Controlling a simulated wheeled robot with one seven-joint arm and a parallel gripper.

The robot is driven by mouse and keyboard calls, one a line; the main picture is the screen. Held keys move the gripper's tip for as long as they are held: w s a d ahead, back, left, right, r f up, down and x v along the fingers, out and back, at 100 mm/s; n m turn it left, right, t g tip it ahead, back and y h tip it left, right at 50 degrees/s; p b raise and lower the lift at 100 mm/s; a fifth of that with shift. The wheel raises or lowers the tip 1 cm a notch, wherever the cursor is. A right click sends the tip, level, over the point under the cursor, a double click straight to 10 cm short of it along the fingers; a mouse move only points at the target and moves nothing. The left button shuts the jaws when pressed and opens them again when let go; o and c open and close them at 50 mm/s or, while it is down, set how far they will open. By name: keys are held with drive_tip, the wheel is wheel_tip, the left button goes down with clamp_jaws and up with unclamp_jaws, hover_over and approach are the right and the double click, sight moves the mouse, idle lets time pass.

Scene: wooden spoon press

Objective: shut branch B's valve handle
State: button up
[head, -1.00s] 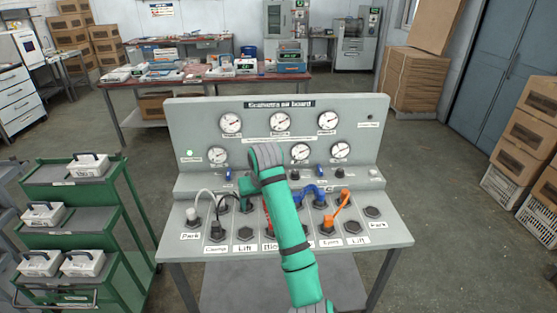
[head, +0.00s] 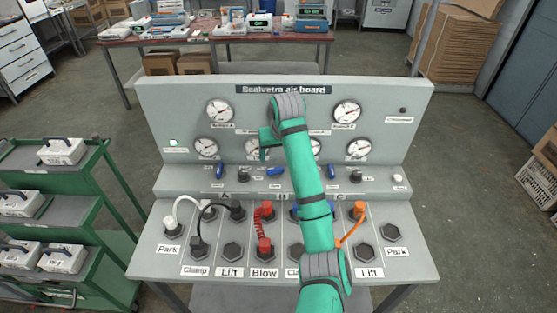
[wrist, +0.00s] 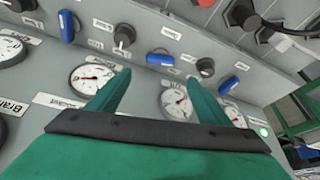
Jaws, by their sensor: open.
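Three blue valve handles sit in a row on the board's ledge. The middle one, which I take as branch B's valve handle (head: 275,171), lies along the row, while the left (head: 220,170) and right (head: 331,171) ones stand across it. The middle handle also shows in the wrist view (wrist: 160,58), just beyond the fingertips and roughly between them. My gripper (head: 264,149) is open and empty, above and in front of the middle handle, apart from it. In the wrist view its fingers (wrist: 158,78) are spread, with gauges visible behind. My arm hides part of the board's right half.
Dark knobs (head: 243,173) stand between the blue handles. Below are hose ports with a red coiled hose (head: 264,228), a black hose (head: 197,232) and an orange hose (head: 349,235). Gauges (head: 220,111) line the upright panel. A green trolley (head: 85,225) stands at left.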

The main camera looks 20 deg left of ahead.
sight(275, 168)
drive_tip(key=x, duration=1)
drive_tip(key=shift+f, duration=0.25)
drive_tip(key=shift+a, duration=0.1)
drive_tip(key=c, duration=1)
